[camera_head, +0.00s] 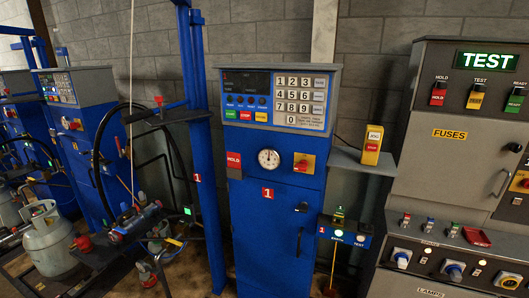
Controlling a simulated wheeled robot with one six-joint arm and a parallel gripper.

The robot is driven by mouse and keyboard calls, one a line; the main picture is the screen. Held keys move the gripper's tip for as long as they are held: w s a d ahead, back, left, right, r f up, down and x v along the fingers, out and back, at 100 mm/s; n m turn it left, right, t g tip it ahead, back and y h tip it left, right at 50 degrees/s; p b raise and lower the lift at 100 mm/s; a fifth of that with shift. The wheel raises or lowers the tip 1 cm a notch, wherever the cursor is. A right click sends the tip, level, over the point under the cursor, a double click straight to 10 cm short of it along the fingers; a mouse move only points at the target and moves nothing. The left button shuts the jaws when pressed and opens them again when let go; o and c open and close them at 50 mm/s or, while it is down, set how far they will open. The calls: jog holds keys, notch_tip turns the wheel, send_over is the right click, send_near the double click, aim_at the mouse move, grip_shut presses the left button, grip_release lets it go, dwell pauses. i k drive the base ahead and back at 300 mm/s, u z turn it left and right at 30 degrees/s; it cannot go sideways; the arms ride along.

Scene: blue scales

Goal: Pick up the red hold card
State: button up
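A red card marked HOLD (438,97) hangs under the HOLD label on the grey cabinet at the upper right. A yellow card (475,99) and a green card (514,102) hang beside it, under TEST and READY. Another red HOLD plate (233,160) is on the front of the blue scale cabinet (270,215) in the middle, left of a round gauge. I cannot tell if this plate is loose or fixed. My gripper is not in view.
A grey side shelf (360,164) carries a yellow box (372,146) between the cabinets. The grey console (430,259) has knobs and a red tray-like piece (476,237). A grey gas cylinder (47,240), hoses and a blue post (203,150) crowd the left.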

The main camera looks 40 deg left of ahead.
aim_at(233, 159)
jog(key=i, duration=1.75)
jog(key=u, duration=1.9)
jog(key=i, duration=0.3)
jog(key=u, duration=2.15)
